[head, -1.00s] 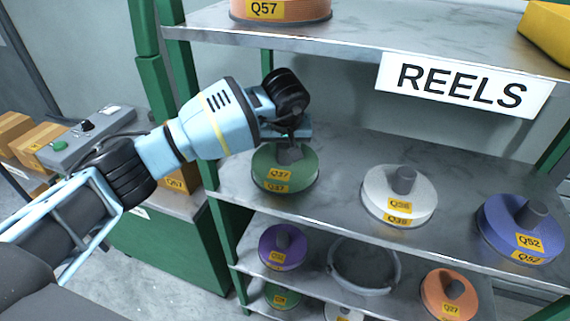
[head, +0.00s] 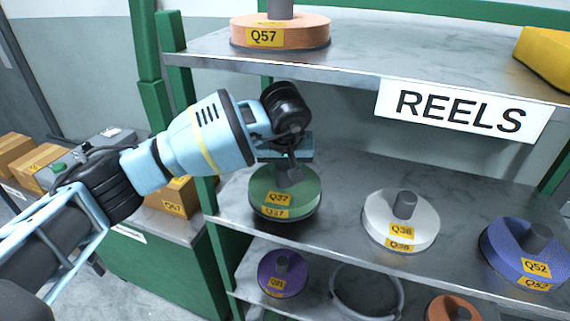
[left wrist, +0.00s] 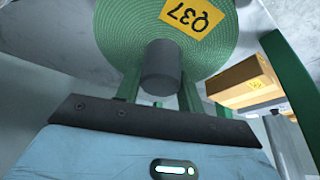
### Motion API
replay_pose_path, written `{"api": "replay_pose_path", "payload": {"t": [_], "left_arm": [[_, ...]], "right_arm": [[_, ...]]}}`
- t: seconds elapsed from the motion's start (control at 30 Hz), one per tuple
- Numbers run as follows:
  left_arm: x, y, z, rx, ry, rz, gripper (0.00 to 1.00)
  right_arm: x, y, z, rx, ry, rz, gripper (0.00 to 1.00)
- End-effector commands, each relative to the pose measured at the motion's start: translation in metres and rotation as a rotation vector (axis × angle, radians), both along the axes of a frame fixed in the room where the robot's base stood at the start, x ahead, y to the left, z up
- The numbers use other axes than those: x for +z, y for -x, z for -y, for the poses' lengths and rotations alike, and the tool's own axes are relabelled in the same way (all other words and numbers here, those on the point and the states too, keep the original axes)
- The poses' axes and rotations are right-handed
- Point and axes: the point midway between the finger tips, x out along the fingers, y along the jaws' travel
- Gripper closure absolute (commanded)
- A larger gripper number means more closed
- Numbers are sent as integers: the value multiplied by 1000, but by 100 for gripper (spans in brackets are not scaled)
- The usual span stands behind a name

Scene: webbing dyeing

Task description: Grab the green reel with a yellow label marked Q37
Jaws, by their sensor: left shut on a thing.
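The green reel (head: 270,180) with yellow Q37 labels is at the left end of the middle shelf (head: 340,195). My left gripper (head: 288,172) comes down over it from above and is shut on its grey hub. The reel looks level, with a dark shadow under its front edge; I cannot tell for sure whether it is clear of the shelf. In the left wrist view the green reel (left wrist: 125,40) fills the top, its Q37 label and grey hub (left wrist: 161,68) facing the gripper. My right gripper is not in view.
A white Q36-like reel (head: 376,211) and a blue Q52 reel (head: 500,240) stand to the right. An orange Q57 reel (head: 300,28) sits on the upper shelf (head: 350,62), close above my arm. A green post (head: 190,110) is at left. More reels are below.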

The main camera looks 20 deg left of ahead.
Motion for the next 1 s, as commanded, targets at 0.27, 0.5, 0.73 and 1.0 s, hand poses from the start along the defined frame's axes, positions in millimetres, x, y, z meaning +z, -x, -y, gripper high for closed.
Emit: {"api": "replay_pose_path", "payload": {"t": [0.27, 0.5, 0.73, 1.0], "left_arm": [[2, 57, 20, -6, 2, 5, 100], [1, 103, 35, -4, 1, 5, 100], [2, 132, 45, -2, 3, 5, 100], [2, 142, 47, 0, 2, 5, 100]], "right_arm": [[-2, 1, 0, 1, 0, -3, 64], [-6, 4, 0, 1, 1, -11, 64], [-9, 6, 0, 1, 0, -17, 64], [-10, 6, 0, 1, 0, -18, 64]]}}
